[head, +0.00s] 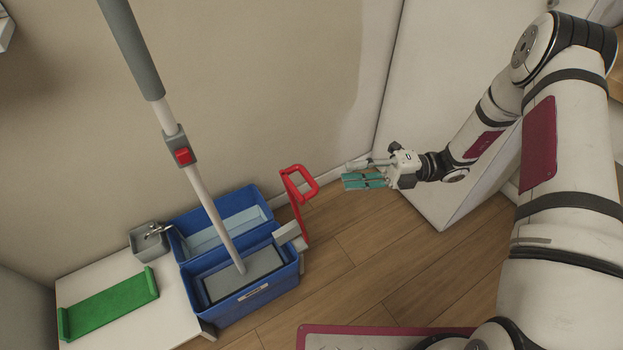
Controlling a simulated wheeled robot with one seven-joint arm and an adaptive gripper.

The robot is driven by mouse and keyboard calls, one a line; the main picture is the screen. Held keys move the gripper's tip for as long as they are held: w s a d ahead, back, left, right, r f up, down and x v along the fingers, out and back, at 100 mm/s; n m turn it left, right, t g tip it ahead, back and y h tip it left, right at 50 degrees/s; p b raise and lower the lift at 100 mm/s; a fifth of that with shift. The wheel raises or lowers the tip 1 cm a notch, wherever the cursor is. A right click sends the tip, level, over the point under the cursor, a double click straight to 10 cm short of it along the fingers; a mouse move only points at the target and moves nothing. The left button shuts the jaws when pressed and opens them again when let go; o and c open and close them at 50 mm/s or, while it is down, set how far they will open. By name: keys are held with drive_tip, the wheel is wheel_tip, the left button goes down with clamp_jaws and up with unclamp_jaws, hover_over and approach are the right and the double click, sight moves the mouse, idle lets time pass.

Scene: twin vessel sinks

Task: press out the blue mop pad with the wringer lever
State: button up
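The mop stands tilted with its grey grip at the upper left and a red button (183,156) on its white pole (208,205). Its flat grey head (243,274) sits in the front compartment of the blue bucket (254,304). I cannot make out the blue mop pad; the head hides what is under it. The red wringer lever (297,207) stands up on the bucket's right side, with a loop handle on top. My gripper (353,172) is right of the lever handle, apart from it. It points left, its teal-padded fingers look spread, and it holds nothing.
A low white table (85,287) left of the bucket carries a green tray-like piece (110,305). A small grey basin with a tap (150,238) is behind it. A white panel (440,110) stands behind my arm. The wood floor (375,260) right of the bucket is clear.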

sight(307, 176)
drive_tip(key=b+x, duration=0.2)
drive_tip(key=x, duration=0.9)
clamp_jaws()
